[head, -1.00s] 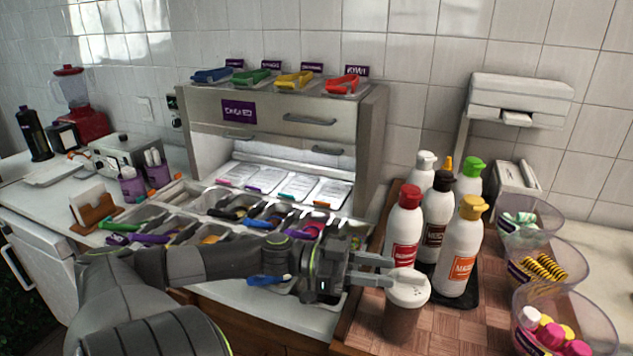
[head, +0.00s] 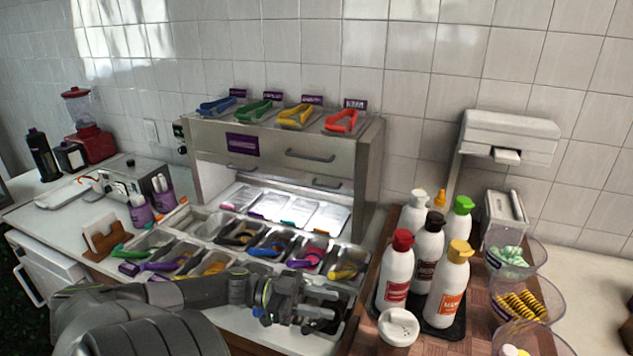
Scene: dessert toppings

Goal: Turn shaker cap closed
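The shaker (head: 398,329) stands upright at the bottom of the head view, on the wooden board. Whether the cap is turned open or closed cannot be told. My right gripper is out of view.
Several sauce bottles, including a red-capped one (head: 396,270) and a yellow-capped one (head: 449,285), stand close behind the shaker. Clear bowls (head: 516,258) line the right side. Topping trays with coloured tongs (head: 345,271) lie behind my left gripper.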

